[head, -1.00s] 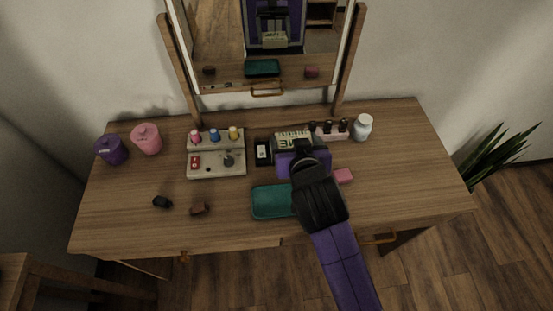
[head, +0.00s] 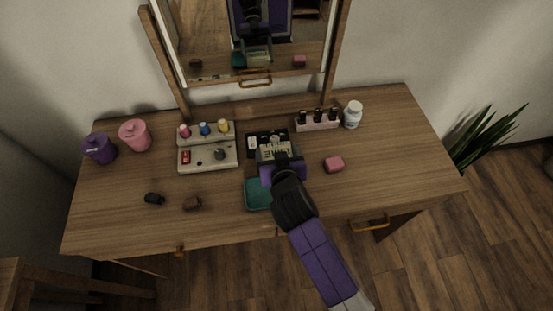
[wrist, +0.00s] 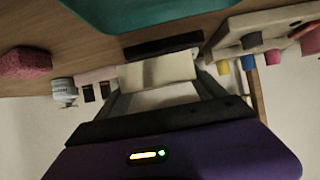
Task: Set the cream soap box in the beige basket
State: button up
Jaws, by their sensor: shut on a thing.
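The cream soap box (head: 279,150) is held in my gripper (head: 281,160), above the middle of the table. In the wrist view the box (wrist: 160,70) sits between the two fingers of my gripper (wrist: 158,84), which are shut on it. Lettering shows on the box in the head view. No open beige basket is clearly visible. A beige organizer (head: 208,158) stands left of my gripper, with several coloured-cap bottles along its back and small items in front. It also shows in the wrist view (wrist: 262,25).
A black palette (head: 266,138) lies just behind the box. A teal tray (head: 257,195) is in front, partly behind my arm. A pink sponge (head: 334,164), polish rack (head: 317,121) and white bottle (head: 353,115) are right.

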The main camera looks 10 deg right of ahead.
jog(key=shift+f, duration=2.25)
jog(key=shift+f, duration=0.1)
jog(key=shift+f+b, duration=0.1)
jog(key=shift+b, duration=0.25)
jog(key=o, duration=1.4)
jog(key=shift+r, duration=0.25)
jog(key=v, duration=1.2)
jog(key=shift+f, duration=0.1)
